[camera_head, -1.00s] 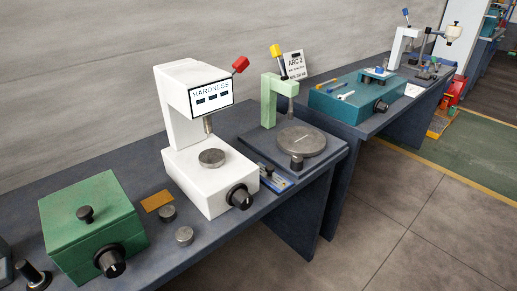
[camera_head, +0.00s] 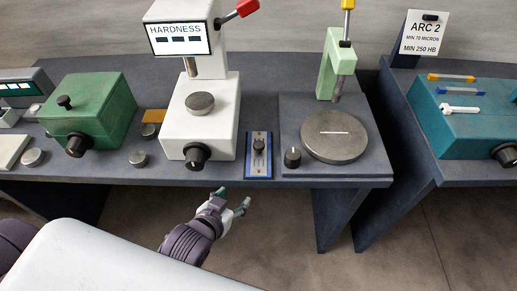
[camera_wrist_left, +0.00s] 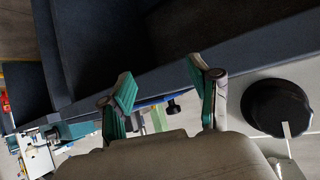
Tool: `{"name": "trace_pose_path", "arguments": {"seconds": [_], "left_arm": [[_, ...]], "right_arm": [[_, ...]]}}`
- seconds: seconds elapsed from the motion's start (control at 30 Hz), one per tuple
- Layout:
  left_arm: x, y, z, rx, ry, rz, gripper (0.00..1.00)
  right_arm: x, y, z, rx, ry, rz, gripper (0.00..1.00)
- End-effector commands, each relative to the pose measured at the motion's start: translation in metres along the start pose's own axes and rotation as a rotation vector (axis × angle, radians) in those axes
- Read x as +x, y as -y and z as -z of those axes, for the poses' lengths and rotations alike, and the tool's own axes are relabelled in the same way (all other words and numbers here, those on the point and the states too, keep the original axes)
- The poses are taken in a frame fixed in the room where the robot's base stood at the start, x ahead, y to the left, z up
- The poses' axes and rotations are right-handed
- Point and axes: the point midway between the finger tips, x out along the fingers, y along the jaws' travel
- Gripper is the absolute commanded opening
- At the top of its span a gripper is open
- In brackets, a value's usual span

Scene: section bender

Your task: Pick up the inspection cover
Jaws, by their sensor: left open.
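A small blue-edged plate with a dark upright knob (camera_head: 259,146) lies near the front edge of the bench; it may be the inspection cover. A green box (camera_head: 92,108) with a knob on its lid stands further left, so I cannot tell for sure which is the cover. My left gripper (camera_head: 234,199) is open and empty, in front of the bench edge, below and slightly left of the plate. In the left wrist view the open fingers (camera_wrist_left: 162,85) frame the bench edge, with a blue strip and a dark knob (camera_wrist_left: 173,107) beyond. My right gripper is out of view.
The bench (camera_head: 225,176) carries a white hardness tester (camera_head: 202,115) left of the plate and a round grey disc (camera_head: 334,137) on a base to its right. A second bench (camera_head: 408,165) stands further right. Open floor lies in front.

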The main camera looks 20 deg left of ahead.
Motion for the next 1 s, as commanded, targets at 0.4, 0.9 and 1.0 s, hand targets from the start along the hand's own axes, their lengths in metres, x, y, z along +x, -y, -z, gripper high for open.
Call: {"name": "trace_pose_path", "arguments": {"seconds": [0.4,0.9,1.0], "left_arm": [[-0.013,-0.006,0.094,-0.025,-0.301,-0.014,0.62],[0.050,-0.007,0.112,-0.025,-0.297,-0.014,0.62],[0.063,-0.006,0.117,-0.025,-0.297,-0.014,0.62]], "right_arm": [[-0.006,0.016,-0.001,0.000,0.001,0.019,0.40],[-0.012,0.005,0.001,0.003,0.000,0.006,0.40],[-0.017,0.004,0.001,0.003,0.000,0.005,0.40]]}}
